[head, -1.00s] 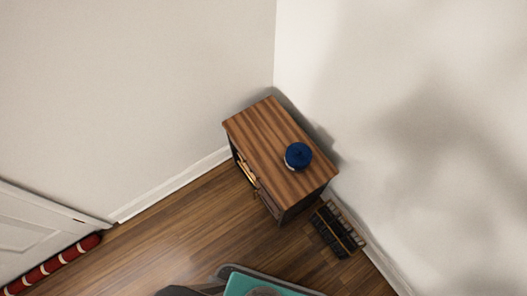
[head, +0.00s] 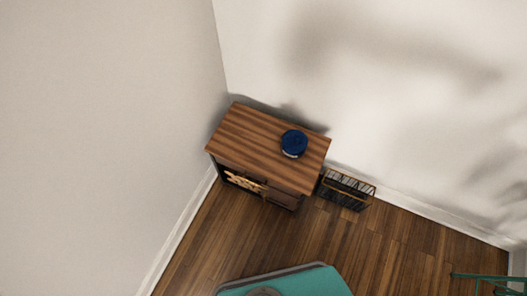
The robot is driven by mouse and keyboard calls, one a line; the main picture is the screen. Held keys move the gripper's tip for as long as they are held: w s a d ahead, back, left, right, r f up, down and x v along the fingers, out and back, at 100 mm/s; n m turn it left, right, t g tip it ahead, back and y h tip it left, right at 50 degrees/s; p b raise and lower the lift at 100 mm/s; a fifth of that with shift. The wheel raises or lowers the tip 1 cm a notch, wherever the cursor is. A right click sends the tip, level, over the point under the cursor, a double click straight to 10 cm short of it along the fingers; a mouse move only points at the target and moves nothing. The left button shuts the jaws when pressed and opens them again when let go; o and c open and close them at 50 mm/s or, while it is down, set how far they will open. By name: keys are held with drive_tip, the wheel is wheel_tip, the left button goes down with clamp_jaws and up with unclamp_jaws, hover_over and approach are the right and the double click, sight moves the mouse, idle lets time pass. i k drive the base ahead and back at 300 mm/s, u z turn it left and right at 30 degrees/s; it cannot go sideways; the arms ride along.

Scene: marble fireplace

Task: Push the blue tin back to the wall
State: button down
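The blue tin (head: 293,142) is round and dark blue with a lighter band low on its side. It stands on the wooden top of a small cabinet (head: 245,130), right of the middle of that top. A strip of bare wood shows between the tin and the back edge, which lies along the pale wall (head: 290,60). My gripper is not in view. Nothing touches the tin.
The cabinet stands in a room corner, with a second wall (head: 100,120) at left. A black wire rack (head: 346,189) stands on the floor right of the cabinet. A green metal frame (head: 488,282) shows at the lower right.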

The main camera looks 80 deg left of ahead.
sight(292, 156)
drive_tip(key=k, duration=1.05)
drive_tip(key=u, duration=1.7)
